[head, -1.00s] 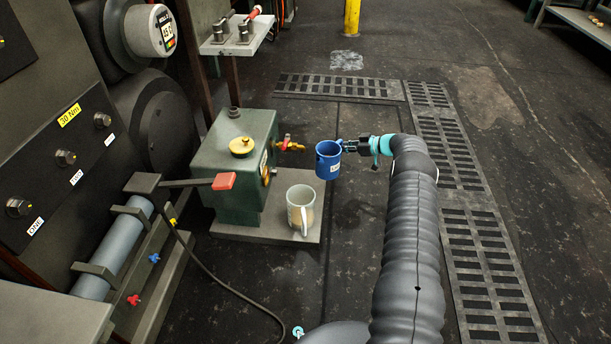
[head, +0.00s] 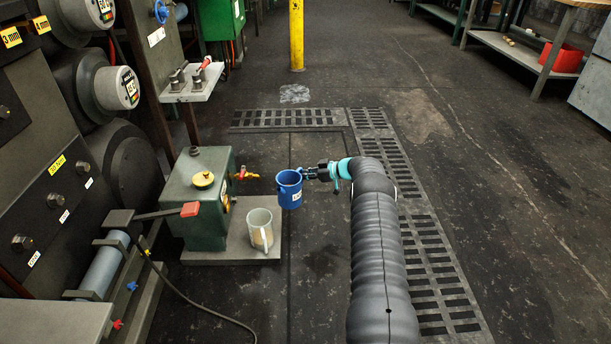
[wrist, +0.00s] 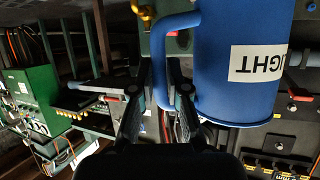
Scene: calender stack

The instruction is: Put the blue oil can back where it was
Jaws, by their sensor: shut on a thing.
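The blue oil can (head: 289,192) is a blue, open-topped, mug-like vessel with a white label. It is held upright in the air, to the right of the green tank's brass tap. My gripper (head: 309,174) is to the can's right and shut on its handle. In the wrist view, which is upside down, the can (wrist: 240,70) shows a label ending in "IGHT". Its handle (wrist: 158,62) runs between the fingers of my gripper (wrist: 161,92). The can's inside is mostly hidden.
A green tank (head: 203,215) with a yellow cap and brass tap (head: 245,175) stands on a grey plate (head: 235,256). A pale mug (head: 260,230) stands on that plate. A small shelf (head: 192,88) with metal parts is behind. Open floor lies right; a yellow post (head: 297,35) stands back.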

